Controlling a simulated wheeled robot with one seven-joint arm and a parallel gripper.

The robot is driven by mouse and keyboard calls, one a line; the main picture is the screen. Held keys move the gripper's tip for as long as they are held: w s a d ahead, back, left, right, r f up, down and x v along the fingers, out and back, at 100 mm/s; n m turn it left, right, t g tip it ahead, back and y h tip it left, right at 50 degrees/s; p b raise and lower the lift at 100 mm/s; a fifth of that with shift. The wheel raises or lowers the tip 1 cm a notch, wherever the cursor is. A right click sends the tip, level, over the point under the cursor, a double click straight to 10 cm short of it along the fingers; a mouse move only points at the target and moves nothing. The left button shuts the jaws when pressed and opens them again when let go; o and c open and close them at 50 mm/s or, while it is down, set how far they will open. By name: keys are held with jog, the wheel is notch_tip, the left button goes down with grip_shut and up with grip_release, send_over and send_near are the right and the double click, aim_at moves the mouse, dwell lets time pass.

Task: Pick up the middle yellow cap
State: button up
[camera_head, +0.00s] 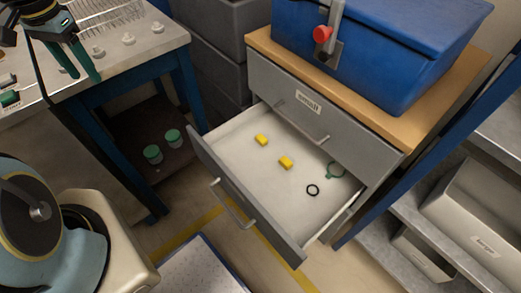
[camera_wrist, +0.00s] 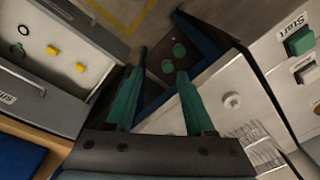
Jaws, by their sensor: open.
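Two yellow caps lie apart on the white floor of the open drawer (camera_head: 235,185). One yellow cap (camera_head: 285,163) is near the drawer's middle; the other yellow cap (camera_head: 262,140) is farther up and left. I see no third yellow cap. Both caps also show at the left of the wrist view, one yellow cap (camera_wrist: 80,67) nearer my fingers and one yellow cap (camera_wrist: 53,50) farther off. My gripper (camera_head: 86,80) is at the upper left over the workbench edge, well away from the drawer. Its green fingers (camera_wrist: 157,78) are spread with nothing between them.
A black ring (camera_head: 313,190) and a green ring (camera_head: 335,171) lie in the drawer's right part. A blue box (camera_head: 375,50) stands on the cabinet. White knobs (camera_head: 128,38) sit on the workbench. Green-topped jars (camera_head: 152,154) stand on its lower shelf. Right shelves (camera_head: 480,215) hold bins.

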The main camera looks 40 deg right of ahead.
jog(key=shift+o, duration=0.9)
jog(key=d+f+m+b, duration=0.5)
jog(key=d+f+m, duration=0.1)
jog(key=d+f, duration=0.2)
jog(key=shift+w+d, duration=0.25)
jog(key=shift+d, duration=0.35)
jog(key=m+g+b, duration=0.1)
jog(key=m+b, duration=1.6)
jog(key=m, duration=0.2)
send_over(258, 135)
jog(key=f, duration=2.6)
jog(key=shift+s+d+f, duration=0.15)
jog(key=shift+d+f, duration=0.15)
jog(key=shift+d, duration=0.1)
jog(key=shift+a+f+b, duration=0.2)
jog(key=shift+f+b, duration=0.1)
jog(key=shift+f, duration=1.05)
jog(key=shift+a+f+b, duration=0.15)
jog(key=shift+f+b, duration=0.15)
jog(key=shift+f, duration=1)
jog(key=shift+c, duration=0.4)
grip_shut()
